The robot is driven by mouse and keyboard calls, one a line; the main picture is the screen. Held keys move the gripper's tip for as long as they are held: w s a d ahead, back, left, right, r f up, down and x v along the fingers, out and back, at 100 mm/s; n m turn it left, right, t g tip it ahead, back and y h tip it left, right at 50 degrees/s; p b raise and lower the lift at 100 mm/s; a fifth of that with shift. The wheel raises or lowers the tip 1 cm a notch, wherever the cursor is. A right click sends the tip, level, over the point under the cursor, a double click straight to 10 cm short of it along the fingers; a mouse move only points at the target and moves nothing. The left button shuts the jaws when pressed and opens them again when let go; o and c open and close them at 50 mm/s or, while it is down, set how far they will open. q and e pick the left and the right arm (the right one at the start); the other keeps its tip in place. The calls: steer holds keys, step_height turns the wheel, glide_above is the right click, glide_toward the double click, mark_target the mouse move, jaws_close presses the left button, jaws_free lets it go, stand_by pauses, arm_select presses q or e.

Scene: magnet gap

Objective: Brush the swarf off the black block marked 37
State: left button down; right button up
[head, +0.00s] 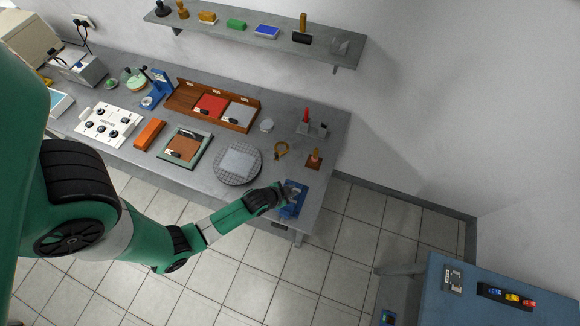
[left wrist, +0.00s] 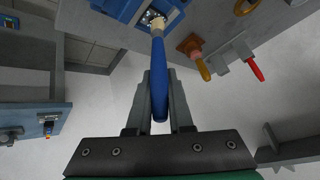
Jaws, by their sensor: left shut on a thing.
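My left gripper (head: 281,190) reaches to the front right corner of the grey bench, beside a blue vise-like fixture (head: 293,207). In the left wrist view, my left gripper (left wrist: 159,88) is shut on the blue handle of a brush (left wrist: 158,65). The brush's pale head points at the blue fixture (left wrist: 122,9). Its tip is at or just above a small dark, speckled patch (left wrist: 148,15) in the fixture; I cannot tell whether they touch. This patch may be the black block with swarf; no number 37 is readable. My right gripper is not in view.
Near the fixture are a round grey plate (head: 238,177), a yellow ring (head: 281,149), a brown stand (head: 314,159) and a red-handled tool (head: 306,117). A wall shelf (head: 222,32) holds small items. A blue table (head: 455,308) stands at lower right, with open floor between.

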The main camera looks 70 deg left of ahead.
arm_select(q)
step_height(320, 180, up, 3)
steer(key=p, duration=0.2)
steer(key=shift+f+p, duration=0.1)
steer(key=shift+p, duration=0.3)
step_height(320, 180, up, 2)
steer(key=shift+r+p, duration=0.1)
steer(key=shift+p, duration=0.55)
steer(key=shift+r, duration=1)
